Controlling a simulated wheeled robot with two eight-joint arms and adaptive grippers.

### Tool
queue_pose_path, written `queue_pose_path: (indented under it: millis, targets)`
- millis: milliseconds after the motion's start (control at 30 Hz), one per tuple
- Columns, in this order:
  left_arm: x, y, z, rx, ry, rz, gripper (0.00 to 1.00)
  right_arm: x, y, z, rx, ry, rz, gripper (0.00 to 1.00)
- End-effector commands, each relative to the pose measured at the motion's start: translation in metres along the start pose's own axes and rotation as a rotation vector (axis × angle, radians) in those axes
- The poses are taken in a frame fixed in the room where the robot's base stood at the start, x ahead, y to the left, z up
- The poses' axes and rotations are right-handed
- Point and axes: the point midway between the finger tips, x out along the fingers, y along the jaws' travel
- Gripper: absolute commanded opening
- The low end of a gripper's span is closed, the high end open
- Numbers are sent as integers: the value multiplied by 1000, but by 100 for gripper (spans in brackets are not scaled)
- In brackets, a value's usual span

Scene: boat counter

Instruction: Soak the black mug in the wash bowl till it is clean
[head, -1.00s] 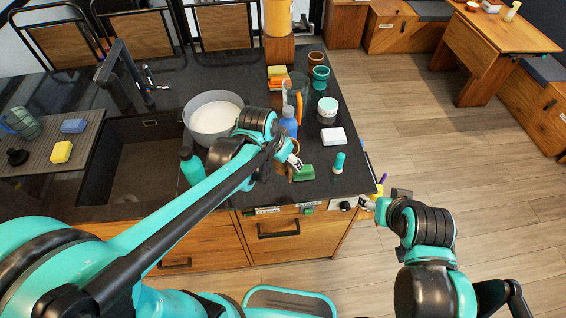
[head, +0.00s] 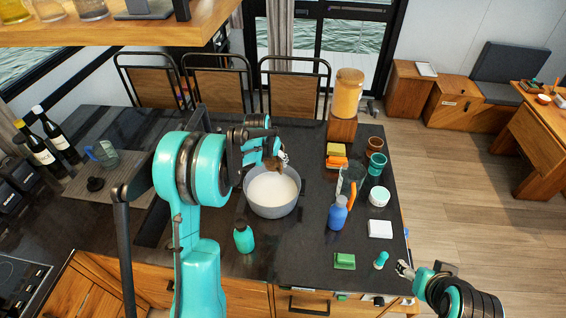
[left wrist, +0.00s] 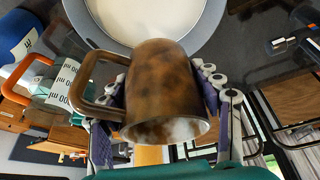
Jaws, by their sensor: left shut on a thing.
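The wash bowl (head: 272,211) is a grey round basin of white liquid on the dark counter. My left gripper (head: 281,160) is at the bowl's far rim, and the left wrist view shows its two fingers (left wrist: 165,92) shut around the mug (left wrist: 160,70). The mug is mottled brown and rusty rather than plain black, with its handle to the left and its whitish mouth toward the camera. In that view it overlaps the bowl's rim (left wrist: 207,27); I cannot tell its height above the liquid. My right gripper (head: 404,270) is by the counter's front right corner, its jaws unclear.
A teal bottle (head: 243,237) stands before the bowl. A blue bottle (head: 338,213) and a clear jug with an orange handle (head: 352,181) stand to its right. A green sponge (head: 344,261) and a white block (head: 380,229) lie nearer the front. Bare counter lies between.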

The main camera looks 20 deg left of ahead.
Motion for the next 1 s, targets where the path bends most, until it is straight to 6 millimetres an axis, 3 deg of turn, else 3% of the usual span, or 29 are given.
queue_pose_path:
  millis: [1000]
  targets:
    - [97, 0, 40, 0, 0, 0, 24, 53, 0, 38, 0, 0, 0, 62]
